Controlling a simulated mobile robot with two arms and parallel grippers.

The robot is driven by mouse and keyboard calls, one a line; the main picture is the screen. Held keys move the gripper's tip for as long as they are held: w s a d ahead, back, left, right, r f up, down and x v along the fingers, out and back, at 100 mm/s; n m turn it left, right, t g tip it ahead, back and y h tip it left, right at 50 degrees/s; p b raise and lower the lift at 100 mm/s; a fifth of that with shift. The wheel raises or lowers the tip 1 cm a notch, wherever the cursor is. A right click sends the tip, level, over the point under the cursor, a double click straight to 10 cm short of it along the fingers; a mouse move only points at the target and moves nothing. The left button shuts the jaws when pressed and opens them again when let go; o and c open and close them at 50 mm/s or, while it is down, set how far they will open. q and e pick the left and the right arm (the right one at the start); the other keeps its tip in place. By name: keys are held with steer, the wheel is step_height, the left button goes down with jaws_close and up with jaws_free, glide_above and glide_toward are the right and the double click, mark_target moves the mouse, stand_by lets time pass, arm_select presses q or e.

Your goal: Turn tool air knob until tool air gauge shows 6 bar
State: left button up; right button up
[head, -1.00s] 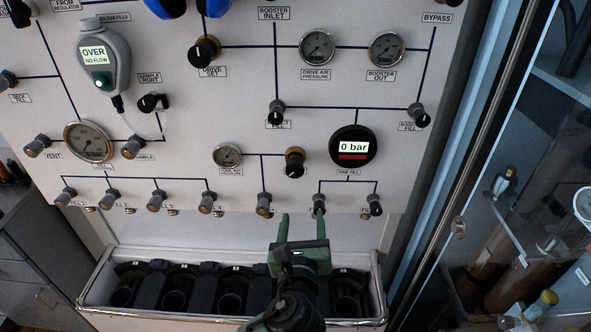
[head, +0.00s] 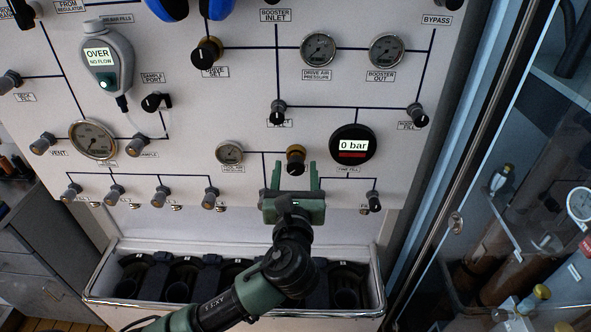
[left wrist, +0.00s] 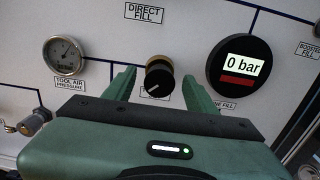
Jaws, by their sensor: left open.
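The tool air knob (head: 296,157) is a black knob with a brass collar on the panel, right of the tool air gauge (head: 229,153). In the left wrist view the knob (left wrist: 157,78) sits between the fingers of my left gripper (left wrist: 158,84), with space on both sides. The tool air gauge (left wrist: 64,54) shows there too, too small to read exactly. My left gripper (head: 296,172) is open, its green fingers pointing up at the panel just below the knob in the head view. My right gripper is not in view.
A round display (head: 352,147) reading "0 bar" is close right of the knob. A row of small valves (head: 160,196) runs along the panel's lower edge. Below is a bin with cylinder slots (head: 100,301). A glass door (head: 510,180) stands at the right.

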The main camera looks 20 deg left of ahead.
arm_select(q)
jaws_close()
steer(key=n, duration=0.3)
steer(key=shift+n+p, duration=0.3)
steer(key=shift+p, duration=0.1)
steer(key=n, duration=0.3)
steer(key=shift+s+a+f+n, duration=0.1)
steer(key=shift+n, duration=0.2)
steer(key=n, duration=0.3)
steer(key=shift+f+n+b, duration=0.1)
steer(key=shift+n+b, duration=0.3)
steer(key=n+b, duration=0.1)
steer(key=n, duration=0.3)
steer(key=shift+a+n, duration=0.1)
steer(key=shift+n, duration=0.3)
